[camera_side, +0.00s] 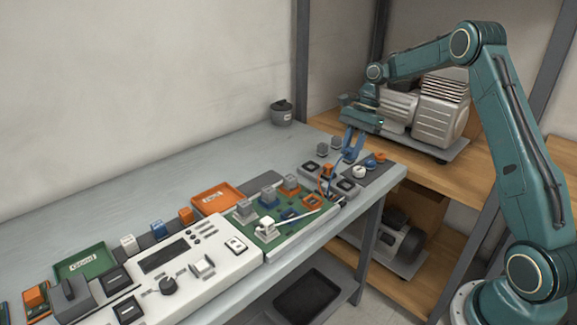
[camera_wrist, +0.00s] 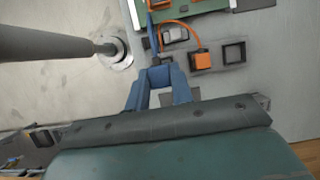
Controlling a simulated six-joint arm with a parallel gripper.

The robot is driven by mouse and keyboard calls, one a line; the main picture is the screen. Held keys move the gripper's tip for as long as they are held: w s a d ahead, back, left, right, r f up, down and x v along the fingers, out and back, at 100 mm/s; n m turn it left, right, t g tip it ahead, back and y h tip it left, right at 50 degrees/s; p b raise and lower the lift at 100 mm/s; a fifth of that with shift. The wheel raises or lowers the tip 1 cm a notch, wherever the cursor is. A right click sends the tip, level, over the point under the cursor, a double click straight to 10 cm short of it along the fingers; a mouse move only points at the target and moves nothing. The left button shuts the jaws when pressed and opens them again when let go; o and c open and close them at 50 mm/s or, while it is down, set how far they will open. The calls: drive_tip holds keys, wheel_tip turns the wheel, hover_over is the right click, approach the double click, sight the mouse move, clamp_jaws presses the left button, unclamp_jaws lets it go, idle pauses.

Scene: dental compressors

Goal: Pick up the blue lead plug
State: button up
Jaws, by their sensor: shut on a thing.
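My gripper (camera_side: 351,152) is at the right end of the workbench, pointing down, with its blue fingers shut on the blue lead plug. In the wrist view the blue lead plug (camera_wrist: 160,75) sits between the fingertips of my gripper (camera_wrist: 163,80). The fingers are nearly the same blue, so the plug's outline is hard to separate. I cannot tell whether the plug is clear of the surface below. An orange plug (camera_side: 328,170) with an orange lead stands just left of my gripper; it also shows in the wrist view (camera_wrist: 201,61).
A dark empty square socket (camera_wrist: 234,52) lies beside the orange plug. A green circuit board (camera_side: 283,222) with several connectors is to the left. A dark pad (camera_side: 383,172) with coloured knobs is at right. A compressor (camera_side: 440,110) stands on the wooden shelf behind.

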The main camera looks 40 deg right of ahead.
drive_tip(key=shift+r, duration=0.85)
drive_tip(key=m+t, duration=0.1)
drive_tip(key=m, duration=0.2)
drive_tip(key=m+t, duration=0.1)
drive_tip(key=m, duration=0.2)
drive_tip(key=shift+m+t+h, duration=0.3)
drive_tip(key=shift+m+h, duration=0.1)
drive_tip(key=m, duration=0.2)
drive_tip(key=m+t+h, duration=0.1)
drive_tip(key=m, duration=0.2)
drive_tip(key=shift+h, duration=0.3)
drive_tip(key=m+h, duration=0.1)
drive_tip(key=m, duration=0.2)
drive_tip(key=m+t+h, duration=0.1)
drive_tip(key=m, duration=0.2)
